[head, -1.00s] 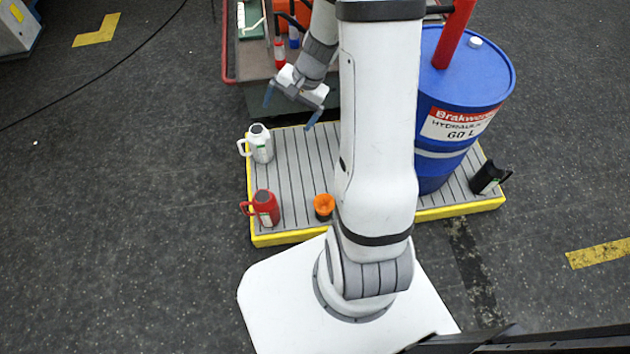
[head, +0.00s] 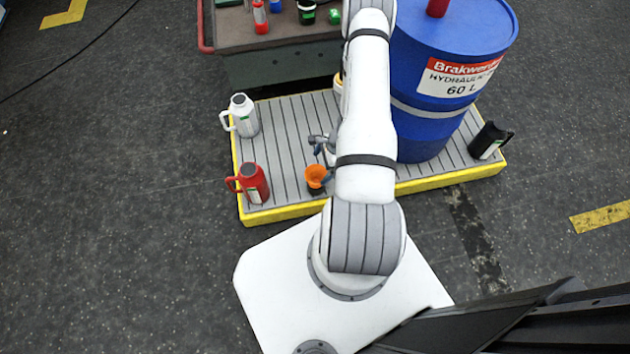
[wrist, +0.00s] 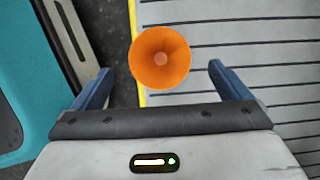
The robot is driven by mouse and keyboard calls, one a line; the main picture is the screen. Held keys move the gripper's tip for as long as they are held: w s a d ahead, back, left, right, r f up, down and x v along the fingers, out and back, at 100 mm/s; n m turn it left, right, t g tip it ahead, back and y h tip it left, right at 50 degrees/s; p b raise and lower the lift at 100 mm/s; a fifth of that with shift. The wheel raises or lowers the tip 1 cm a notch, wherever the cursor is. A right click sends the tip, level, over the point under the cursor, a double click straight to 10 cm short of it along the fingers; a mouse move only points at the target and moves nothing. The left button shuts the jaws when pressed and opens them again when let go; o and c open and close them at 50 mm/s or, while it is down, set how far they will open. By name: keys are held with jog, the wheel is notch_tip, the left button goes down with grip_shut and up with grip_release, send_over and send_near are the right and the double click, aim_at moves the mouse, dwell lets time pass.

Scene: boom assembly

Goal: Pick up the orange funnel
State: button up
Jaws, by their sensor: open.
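The orange funnel (head: 316,174) stands on the grey slatted platform, near its yellow front edge, with a dark part under its cone in the head view. In the wrist view the funnel (wrist: 160,57) is seen from above, mouth toward the camera. My gripper (wrist: 160,72) is open, its two blue fingers apart on the left and right of the funnel's cone in that picture. The fingers do not visibly touch it. In the head view my gripper (head: 322,160) is low beside the funnel, partly hidden by my arm.
A red jug (head: 254,184) stands left of the funnel, and a white jug (head: 243,116) stands behind it. A blue drum (head: 430,125) and a black jug (head: 487,141) stand on the right. The slatted platform (head: 283,135) is bare between the jugs and my arm.

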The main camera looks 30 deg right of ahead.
aim_at(312, 180)
jog(key=b+x, duration=0.1)
jog(key=x, duration=0.5)
jog(key=shift+f+b, duration=0.35)
jog(key=shift+f, duration=0.05)
jog(key=shift+c, duration=0.6)
jog(key=c, duration=0.9)
